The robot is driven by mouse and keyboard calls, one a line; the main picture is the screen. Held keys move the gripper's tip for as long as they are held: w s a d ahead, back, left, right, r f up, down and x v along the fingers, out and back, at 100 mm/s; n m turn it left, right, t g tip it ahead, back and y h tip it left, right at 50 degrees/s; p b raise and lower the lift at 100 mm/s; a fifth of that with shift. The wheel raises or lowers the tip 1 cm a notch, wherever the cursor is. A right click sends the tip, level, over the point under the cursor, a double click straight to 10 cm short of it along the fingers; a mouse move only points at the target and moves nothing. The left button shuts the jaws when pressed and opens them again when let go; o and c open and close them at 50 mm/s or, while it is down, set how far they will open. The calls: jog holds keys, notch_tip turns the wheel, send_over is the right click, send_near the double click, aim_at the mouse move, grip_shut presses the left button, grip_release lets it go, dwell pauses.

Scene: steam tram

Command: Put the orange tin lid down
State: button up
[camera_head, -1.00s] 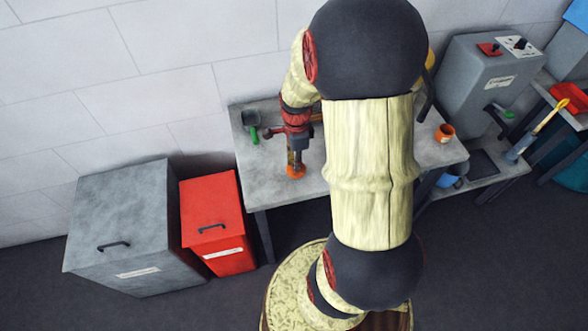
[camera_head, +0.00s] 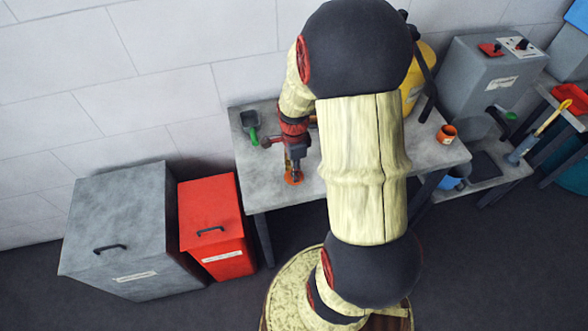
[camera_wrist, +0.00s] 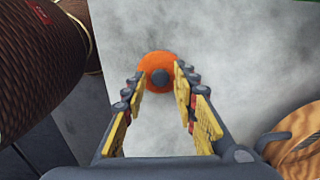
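The orange tin lid (camera_head: 294,178) lies flat on the grey table (camera_head: 270,193), near its front left part. In the wrist view the lid (camera_wrist: 152,60) is a round orange disc with a dark knob in its middle. My gripper (camera_head: 293,168) points down right over it. In the wrist view the two yellow-padded fingers of my gripper (camera_wrist: 158,84) stand wide apart, one on each side of the knob, with clear gaps to it. The fingertips overlap the lid's sides in the picture; I cannot tell whether they touch its rim.
A grey scoop with a green handle (camera_head: 252,125) lies at the table's back left. An orange pot (camera_head: 446,134) stands at the right, and a yellow container (camera_head: 425,68) behind my arm. A red bin (camera_head: 212,215) and a grey bin (camera_head: 125,220) stand left of the table.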

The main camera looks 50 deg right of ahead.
jog(key=shift+o, duration=0.3)
jog(key=shift+r, duration=0.1)
jog(key=w+a+r+n+t+p, duration=0.1)
jog(key=a+r+n+p, duration=0.15)
jog(key=r, duration=0.65)
jog(key=a+r+n+p, duration=0.2)
jog(key=a+r+n, duration=0.1)
jog(key=r, duration=0.7)
jog(key=s+a+r+n+t, duration=0.2)
jog(key=s+a+r+n, duration=0.2)
jog(key=a+r+n, duration=0.2)
jog(key=s+a+r+n+t, duration=0.2)
jog(key=s+a+r+n, duration=0.2)
jog(key=a+n, duration=0.7)
notch_tip(320, 180, up, 3)
jog(key=shift+s+f+n+t, duration=0.1)
jog(key=shift+s+n+t, duration=0.2)
jog(key=shift+n, duration=0.55)
